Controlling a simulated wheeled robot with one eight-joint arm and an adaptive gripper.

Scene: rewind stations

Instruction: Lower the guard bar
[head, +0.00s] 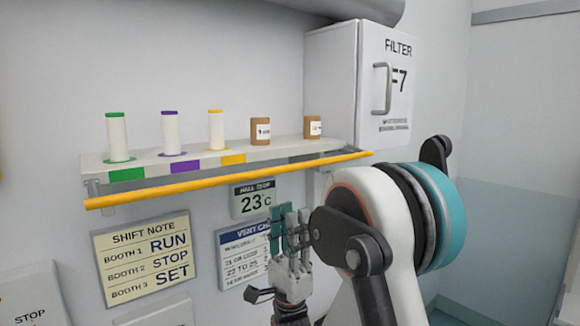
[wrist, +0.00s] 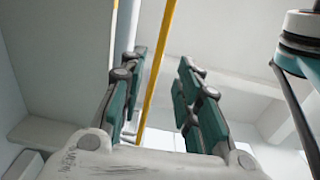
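The guard bar (head: 230,180) is a long yellow rod. It runs along the front of the wall shelf (head: 150,169), close to its front edge, from a bracket at the left to the filter cabinet side at the right. In the wrist view the bar (wrist: 158,70) crosses the gap between my fingers as a yellow line. My gripper (head: 289,218) points up, below the right half of the bar, with its fingers apart and empty. It also shows open in the wrist view (wrist: 163,62). How far the fingertips are from the bar is hard to tell.
Green, purple and yellow-based spools (head: 168,134) and two brown labelled containers (head: 260,131) stand on the shelf. A white filter cabinet (head: 335,85) adjoins at the right. Signs (head: 147,252) hang on the wall below. Free space lies below the bar at the left.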

